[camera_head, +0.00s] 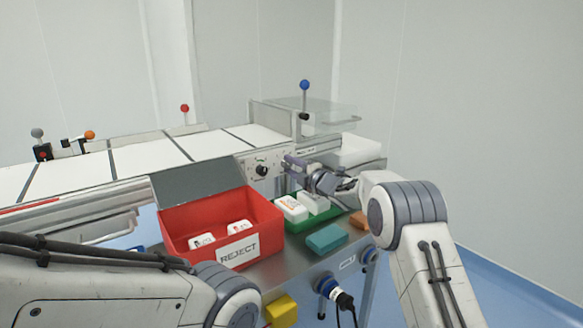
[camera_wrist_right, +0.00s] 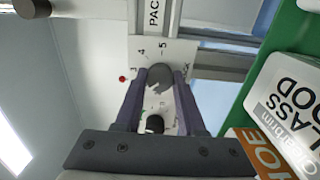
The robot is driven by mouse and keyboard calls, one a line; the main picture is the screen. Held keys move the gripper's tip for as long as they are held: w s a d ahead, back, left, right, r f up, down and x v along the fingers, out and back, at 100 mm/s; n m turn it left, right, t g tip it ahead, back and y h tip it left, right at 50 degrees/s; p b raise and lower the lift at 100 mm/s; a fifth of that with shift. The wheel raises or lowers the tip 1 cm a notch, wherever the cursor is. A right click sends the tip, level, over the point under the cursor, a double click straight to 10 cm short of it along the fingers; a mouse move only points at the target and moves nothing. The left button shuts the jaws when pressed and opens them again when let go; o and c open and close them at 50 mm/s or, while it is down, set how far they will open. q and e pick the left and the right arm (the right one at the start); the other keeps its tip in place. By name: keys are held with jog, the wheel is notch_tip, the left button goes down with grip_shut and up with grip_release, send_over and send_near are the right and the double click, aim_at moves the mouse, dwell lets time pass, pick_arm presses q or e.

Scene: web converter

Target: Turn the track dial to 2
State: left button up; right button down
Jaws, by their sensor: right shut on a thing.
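The white control panel (camera_head: 252,160) is on the front of the machine; the wrist view shows it with printed numbers (camera_wrist_right: 163,50), of which 3, 4 and 5 can be read. My right gripper (camera_head: 290,162) reaches the panel from the right. In the wrist view my right gripper (camera_wrist_right: 158,84) has its fingers on both sides of a grey round dial (camera_wrist_right: 159,74) and is shut on it. I cannot make out the dial's setting. A black knob (camera_head: 262,170) with a green mark above it sits left of the gripper. My left gripper is out of view; only its arm shows.
A red REJECT bin (camera_head: 272,225) with white packs stands left of the gripper. A green tray (camera_head: 293,222) with white packs lies below the panel. A teal block (camera_head: 327,238) and an orange block (camera_head: 359,220) lie on the metal table. A clear cover (camera_head: 325,113) is above.

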jog(key=c, duration=0.5)
grip_release()
jog(key=shift+s+d, duration=0.1)
jog(key=v, duration=1)
jog(key=shift+d, duration=0.1)
